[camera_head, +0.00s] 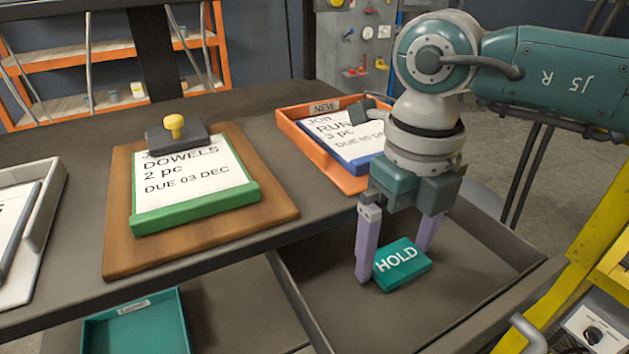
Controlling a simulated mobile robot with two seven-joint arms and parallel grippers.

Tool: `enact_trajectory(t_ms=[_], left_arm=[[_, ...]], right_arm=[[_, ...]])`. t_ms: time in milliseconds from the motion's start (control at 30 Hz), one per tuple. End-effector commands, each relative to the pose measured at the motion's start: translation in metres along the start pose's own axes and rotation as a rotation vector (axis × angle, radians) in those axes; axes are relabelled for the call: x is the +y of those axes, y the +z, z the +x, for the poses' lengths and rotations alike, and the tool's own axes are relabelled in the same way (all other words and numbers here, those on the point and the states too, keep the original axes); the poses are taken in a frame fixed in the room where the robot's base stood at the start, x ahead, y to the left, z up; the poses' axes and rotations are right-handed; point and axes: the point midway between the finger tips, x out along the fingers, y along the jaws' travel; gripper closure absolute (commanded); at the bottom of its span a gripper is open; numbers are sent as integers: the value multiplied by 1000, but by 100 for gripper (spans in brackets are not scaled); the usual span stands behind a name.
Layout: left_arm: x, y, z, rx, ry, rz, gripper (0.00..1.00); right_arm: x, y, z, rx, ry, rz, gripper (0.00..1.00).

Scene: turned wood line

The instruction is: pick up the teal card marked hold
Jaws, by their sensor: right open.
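The teal card marked HOLD (401,264) lies in a dark grey open drawer or tray (460,325) at the lower right. My right gripper (396,264) comes down from above with its two pale purple fingers spread. One finger is at the card's left side and the other is behind its right part. The jaws are open, and I cannot tell whether either finger touches the card. My left gripper is not in view.
A wooden board (120,250) on the table holds a green-edged DOWELS card (197,212) under a dark block with a yellow knob (174,127). An orange NEW tray (296,116) holds a blue-edged job card (345,137). A teal tray (137,325) sits below left.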

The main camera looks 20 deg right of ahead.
Motion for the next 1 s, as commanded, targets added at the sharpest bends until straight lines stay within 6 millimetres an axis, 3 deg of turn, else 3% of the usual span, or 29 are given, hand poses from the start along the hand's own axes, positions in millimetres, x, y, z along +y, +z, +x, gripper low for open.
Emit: enact_trajectory(t_ms=[67, 633, 1000], left_arm=[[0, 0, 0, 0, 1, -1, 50], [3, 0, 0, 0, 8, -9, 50], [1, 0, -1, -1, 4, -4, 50]], right_arm=[[0, 0, 0, 0, 0, 0, 2], [0, 0, -1, -1, 1, 0, 66], [0, 1, -8, -3, 2, 1, 66]])
